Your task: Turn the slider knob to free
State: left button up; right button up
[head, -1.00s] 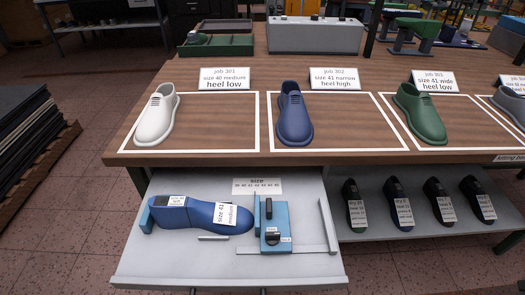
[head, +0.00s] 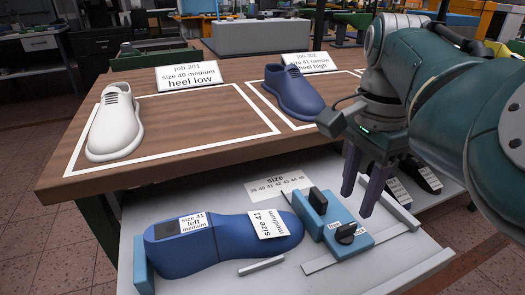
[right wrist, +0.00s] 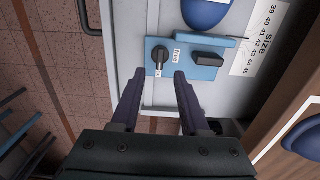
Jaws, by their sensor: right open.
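The slider knob (head: 345,233) is a black knob with a raised grip bar on the blue slider block (head: 357,246). It also shows in the right wrist view (right wrist: 158,56). One small white label lies beside it and another lies at one end of its bar; their words are too small to read surely. My right gripper (head: 357,203) is open and empty above the slider, close to the knob but apart from it. In the right wrist view its fingertips (right wrist: 158,76) point at the knob, one on each side of it. My left gripper is not in view.
A blue shoe last (head: 215,240) lies on the pale drawer surface (head: 150,195), left of the slider. A black upright block (head: 318,200) stands on the slider near the knob. A metal rail (head: 372,245) runs beneath.

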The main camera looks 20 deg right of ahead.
aim_at(347, 226)
notch_tip(347, 226, down, 6)
jog(key=shift+f+b, duration=0.25)
jog(key=shift+b, duration=0.7)
jog(key=shift+c, duration=0.5)
grip_shut()
